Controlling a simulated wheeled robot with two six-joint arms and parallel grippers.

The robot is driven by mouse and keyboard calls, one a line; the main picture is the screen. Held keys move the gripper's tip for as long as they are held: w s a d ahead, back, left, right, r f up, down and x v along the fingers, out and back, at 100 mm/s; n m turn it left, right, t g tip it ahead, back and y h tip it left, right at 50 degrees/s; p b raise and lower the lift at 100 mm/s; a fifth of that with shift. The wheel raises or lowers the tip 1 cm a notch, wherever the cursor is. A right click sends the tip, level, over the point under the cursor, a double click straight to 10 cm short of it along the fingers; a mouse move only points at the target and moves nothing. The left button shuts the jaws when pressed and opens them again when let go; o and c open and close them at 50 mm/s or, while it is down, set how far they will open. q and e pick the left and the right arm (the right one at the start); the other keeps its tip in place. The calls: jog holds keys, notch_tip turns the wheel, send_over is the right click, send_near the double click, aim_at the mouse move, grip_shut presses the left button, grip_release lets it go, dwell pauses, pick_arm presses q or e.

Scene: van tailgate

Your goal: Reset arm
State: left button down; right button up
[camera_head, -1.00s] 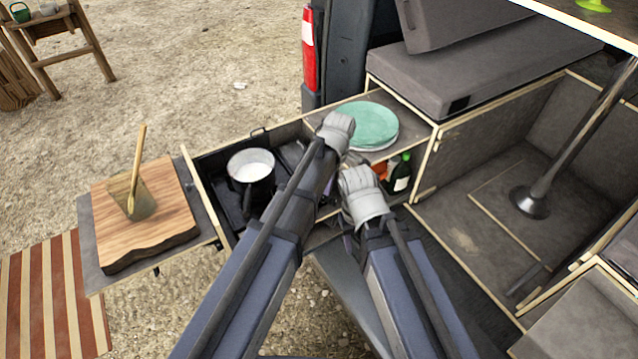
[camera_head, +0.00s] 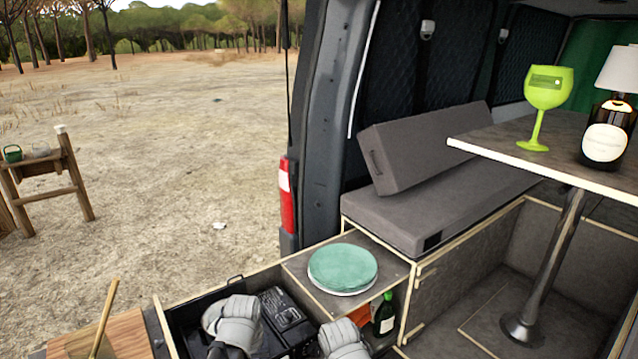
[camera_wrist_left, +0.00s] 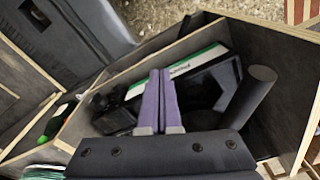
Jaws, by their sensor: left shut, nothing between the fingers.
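In the left wrist view my left gripper (camera_wrist_left: 164,128) has its two purple fingers together with nothing between them. It points into an open compartment with dark items and a white-and-green box (camera_wrist_left: 190,64). In the head view the pale grey left wrist (camera_head: 238,322) shows at the bottom, over the pot and stove area, and hides most of the pot. The pale grey right wrist (camera_head: 343,340) shows at the bottom edge, left of a dark green bottle (camera_head: 385,313). The right fingers are out of view.
A stack of green and white plates (camera_head: 342,268) stands on the shelf beyond the wrists. A wooden board (camera_head: 125,338) is at the lower left. Above right, a table (camera_head: 500,150) carries a green goblet (camera_head: 545,100) and a lamp (camera_head: 607,130). Open ground lies at left.

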pick_arm(q)
jog(key=s+d+m+y, duration=0.1)
jog(key=s+d+m, duration=0.5)
jog(key=s+d, duration=0.2)
jog(key=shift+d+g, duration=0.4)
jog(key=shift+d, duration=0.3)
